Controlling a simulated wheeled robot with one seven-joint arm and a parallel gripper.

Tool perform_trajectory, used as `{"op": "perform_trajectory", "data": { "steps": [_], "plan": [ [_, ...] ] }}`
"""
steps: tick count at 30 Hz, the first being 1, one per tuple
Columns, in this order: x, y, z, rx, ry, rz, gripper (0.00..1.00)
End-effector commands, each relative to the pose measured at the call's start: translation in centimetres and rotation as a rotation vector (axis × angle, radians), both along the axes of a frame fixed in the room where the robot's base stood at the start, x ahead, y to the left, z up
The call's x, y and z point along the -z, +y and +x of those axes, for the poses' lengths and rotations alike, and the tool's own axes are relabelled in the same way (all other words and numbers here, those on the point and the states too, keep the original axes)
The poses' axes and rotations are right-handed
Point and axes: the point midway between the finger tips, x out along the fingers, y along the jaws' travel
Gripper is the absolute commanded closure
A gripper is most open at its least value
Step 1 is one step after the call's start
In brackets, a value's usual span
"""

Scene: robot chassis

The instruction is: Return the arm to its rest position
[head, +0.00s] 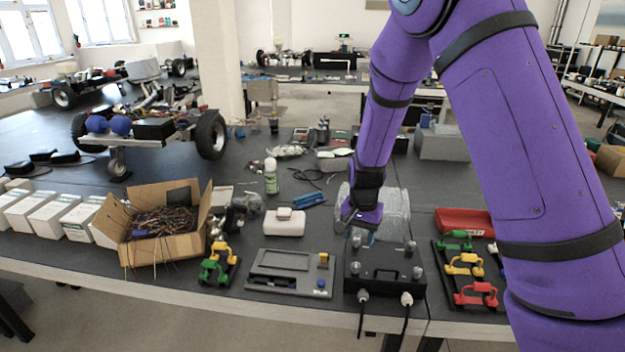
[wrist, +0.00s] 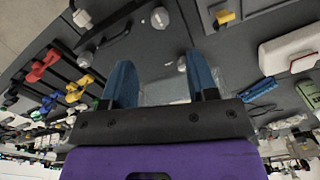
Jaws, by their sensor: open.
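My purple arm reaches down from the top right in the head view. My gripper (head: 362,232) hangs above the back part of a black box (head: 385,278) with metal knobs, a handle and two cable plugs at its front. In the wrist view my gripper (wrist: 165,85) shows two blue fingers spread wide apart with nothing between them. The black box (wrist: 125,45) also shows there beyond the fingers, with its knobs. I cannot tell from the frames whether the fingertips touch a knob.
A grey panel (head: 290,262) stands left of the black box. Racks of coloured clamps (head: 462,268) stand right. A cardboard box of wires (head: 160,222), a white case (head: 284,223) and a spray bottle (head: 271,177) are on the left.

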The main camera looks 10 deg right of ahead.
Motion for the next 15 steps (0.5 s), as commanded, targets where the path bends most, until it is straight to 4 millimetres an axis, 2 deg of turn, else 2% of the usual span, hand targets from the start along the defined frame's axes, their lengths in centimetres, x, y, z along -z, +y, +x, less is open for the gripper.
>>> {"op": "perform_trajectory", "data": {
  "steps": [5,11,15],
  "plan": [
    [-2.9,-0.2,-0.5,-0.024,-0.023,0.023,0.47],
    [-9.4,-0.9,-2.4,-0.098,-0.077,0.066,0.47],
    [-13.7,-1.5,-4.3,-0.155,-0.119,0.086,0.47]
  ]
}}
